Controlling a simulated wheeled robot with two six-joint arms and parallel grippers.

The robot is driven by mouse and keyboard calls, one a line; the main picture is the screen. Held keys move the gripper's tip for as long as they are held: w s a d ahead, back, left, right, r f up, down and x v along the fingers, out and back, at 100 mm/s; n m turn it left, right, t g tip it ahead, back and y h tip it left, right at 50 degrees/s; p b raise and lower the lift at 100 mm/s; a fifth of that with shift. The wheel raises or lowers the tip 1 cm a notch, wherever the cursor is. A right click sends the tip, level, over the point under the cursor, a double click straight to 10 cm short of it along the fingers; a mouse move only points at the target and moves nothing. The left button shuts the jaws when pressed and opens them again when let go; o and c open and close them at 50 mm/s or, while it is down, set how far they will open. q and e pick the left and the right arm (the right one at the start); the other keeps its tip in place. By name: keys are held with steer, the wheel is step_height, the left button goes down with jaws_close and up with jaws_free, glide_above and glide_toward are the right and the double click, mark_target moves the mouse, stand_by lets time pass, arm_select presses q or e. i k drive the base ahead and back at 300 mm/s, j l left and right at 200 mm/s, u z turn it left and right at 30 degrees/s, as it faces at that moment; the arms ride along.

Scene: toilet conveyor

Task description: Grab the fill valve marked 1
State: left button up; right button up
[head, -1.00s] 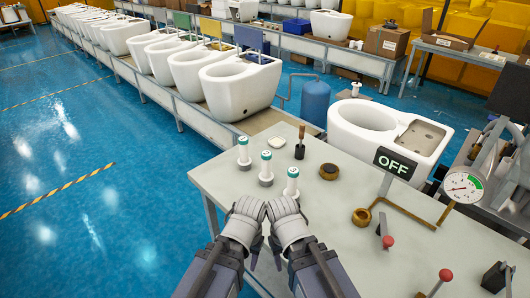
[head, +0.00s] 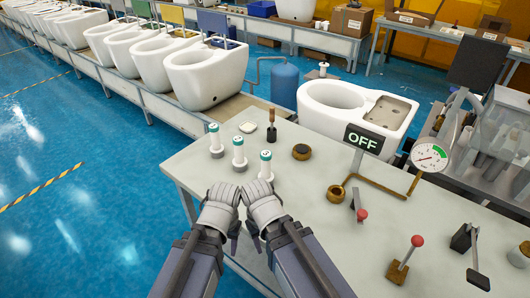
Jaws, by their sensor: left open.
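Three white fill valves with green caps stand upright on the grey table: a left one (head: 215,141), a middle one (head: 239,154) and a right one (head: 265,167). The marks on their caps are too small to read, so I cannot tell which is number 1. My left gripper (head: 221,196) is open and empty at the table's front edge, below the middle valve in the picture. My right gripper (head: 260,192) is beside it, just in front of the right valve. It looks empty, but its fingers are too bunched to tell their state. Neither gripper appears to touch a valve.
White toilets (head: 206,75) line the conveyor behind.

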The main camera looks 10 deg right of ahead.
mark_target(216, 147)
steer(key=z, duration=0.35)
steer(key=j+z, duration=0.25)
steer(key=z, duration=0.15)
steer(key=k+j+z, duration=0.1)
steer(key=j+z, duration=0.15)
steer(key=z, duration=0.2)
steer(key=k+j+z, duration=0.1)
steer(key=j+z, duration=0.15)
steer(key=z, duration=0.15)
steer(key=k+j+z, duration=0.35)
steer(key=k+j, duration=0.45)
steer(key=i+j, duration=0.1)
steer(key=j, duration=0.25)
steer(key=i+j, duration=0.15)
steer(key=j, duration=0.2)
